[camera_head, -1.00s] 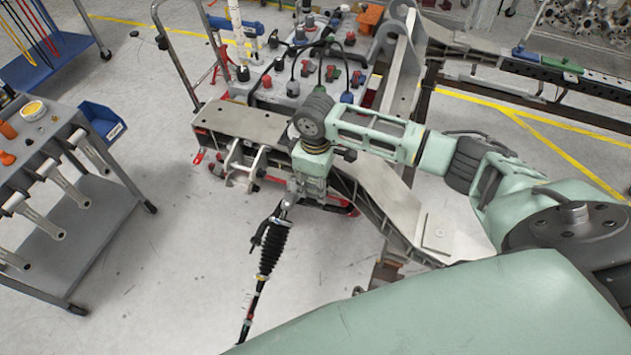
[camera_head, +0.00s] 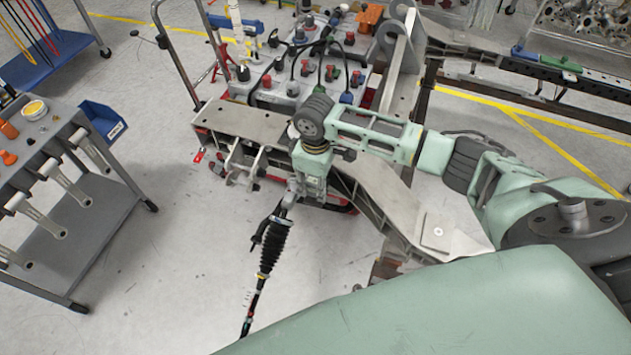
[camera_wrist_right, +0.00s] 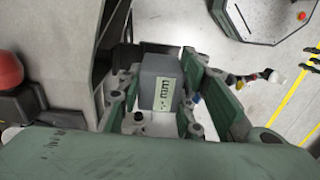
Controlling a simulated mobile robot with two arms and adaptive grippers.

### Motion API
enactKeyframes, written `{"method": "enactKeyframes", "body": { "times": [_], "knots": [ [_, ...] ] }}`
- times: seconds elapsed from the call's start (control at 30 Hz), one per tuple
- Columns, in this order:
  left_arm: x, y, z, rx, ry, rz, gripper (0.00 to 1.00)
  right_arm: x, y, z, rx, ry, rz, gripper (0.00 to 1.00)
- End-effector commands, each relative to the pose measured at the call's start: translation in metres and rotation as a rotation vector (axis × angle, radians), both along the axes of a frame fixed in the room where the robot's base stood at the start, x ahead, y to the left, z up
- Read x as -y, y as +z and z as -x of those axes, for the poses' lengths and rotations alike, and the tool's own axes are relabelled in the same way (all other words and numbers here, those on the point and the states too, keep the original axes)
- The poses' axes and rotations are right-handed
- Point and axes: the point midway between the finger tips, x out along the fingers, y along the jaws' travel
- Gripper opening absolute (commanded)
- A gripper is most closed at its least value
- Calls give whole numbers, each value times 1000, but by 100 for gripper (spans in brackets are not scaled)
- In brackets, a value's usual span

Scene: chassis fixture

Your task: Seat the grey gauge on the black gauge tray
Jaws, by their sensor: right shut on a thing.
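The grey gauge (camera_wrist_right: 160,84) is a small box with a pale printed label, in the middle of the right wrist view. My right gripper (camera_wrist_right: 163,100) is shut on it, with a green-padded finger on each side. In the head view my right gripper (camera_head: 291,198) points down beside the chassis frame, above a black ribbed boot on a rod. The gauge is too hidden there to make out. I cannot pick out the black gauge tray in either view. My left gripper is not in view.
The pale metal chassis frame (camera_head: 385,195) runs beside and behind my right gripper. The ribbed boot (camera_head: 272,245) and its rod stand out below it. A panel with coloured knobs (camera_head: 300,85) is behind. A grey cart (camera_head: 105,215) stands left, with clear floor between.

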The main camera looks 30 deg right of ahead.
Motion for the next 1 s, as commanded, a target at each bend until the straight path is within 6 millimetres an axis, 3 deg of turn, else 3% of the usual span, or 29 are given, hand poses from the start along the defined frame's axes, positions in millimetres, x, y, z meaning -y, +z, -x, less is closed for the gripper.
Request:
{"method": "enactKeyframes", "body": {
  "times": [1.0],
  "knots": [
    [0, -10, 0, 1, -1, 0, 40, -1, -21, -1, 3, 0, -3, 0]
  ]
}}
